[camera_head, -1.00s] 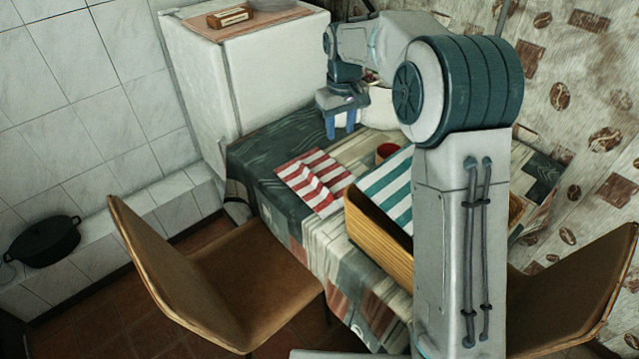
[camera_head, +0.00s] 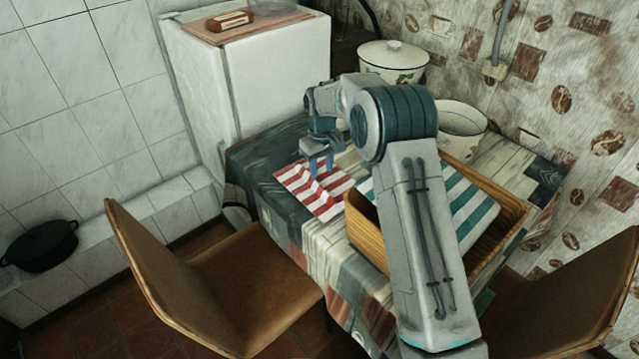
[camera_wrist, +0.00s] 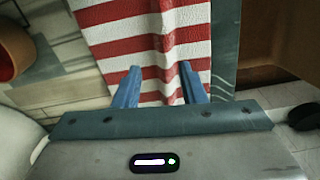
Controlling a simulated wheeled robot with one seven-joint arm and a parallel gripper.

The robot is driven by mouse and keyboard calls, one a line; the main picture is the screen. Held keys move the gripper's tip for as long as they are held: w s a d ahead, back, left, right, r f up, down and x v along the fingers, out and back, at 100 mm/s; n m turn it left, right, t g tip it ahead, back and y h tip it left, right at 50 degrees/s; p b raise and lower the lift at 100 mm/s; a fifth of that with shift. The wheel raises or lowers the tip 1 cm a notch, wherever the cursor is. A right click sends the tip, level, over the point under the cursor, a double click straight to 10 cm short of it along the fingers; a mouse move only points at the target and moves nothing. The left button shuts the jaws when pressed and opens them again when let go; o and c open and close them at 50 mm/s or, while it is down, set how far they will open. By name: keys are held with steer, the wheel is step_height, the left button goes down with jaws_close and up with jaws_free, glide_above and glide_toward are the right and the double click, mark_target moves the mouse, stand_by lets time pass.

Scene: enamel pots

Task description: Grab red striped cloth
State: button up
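The red and white striped cloth (camera_head: 325,203) lies on the table's left part, with a raised fold across it. It also fills the upper middle of the wrist view (camera_wrist: 150,45). My gripper (camera_head: 321,163) points down at the cloth's far part. In the wrist view my gripper's blue fingers (camera_wrist: 161,82) are apart, with striped cloth showing between and beyond them. My gripper is open and holds nothing. I cannot tell whether the fingertips touch the cloth.
A wicker basket (camera_head: 370,234) with a green and white striped cloth (camera_head: 466,200) stands right of the red cloth. White enamel pots (camera_head: 393,62) stand behind. A red cup (camera_wrist: 12,52) is at the wrist view's left edge. A brown chair (camera_head: 240,285) stands at the table's front left.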

mark_target(319, 184)
steer(key=f, duration=0.3)
steer(key=f+p, duration=0.1)
steer(key=f, duration=0.1)
steer(key=shift+s+a+f, duration=0.25)
steer(key=shift+a+f, duration=0.05)
jaws_close()
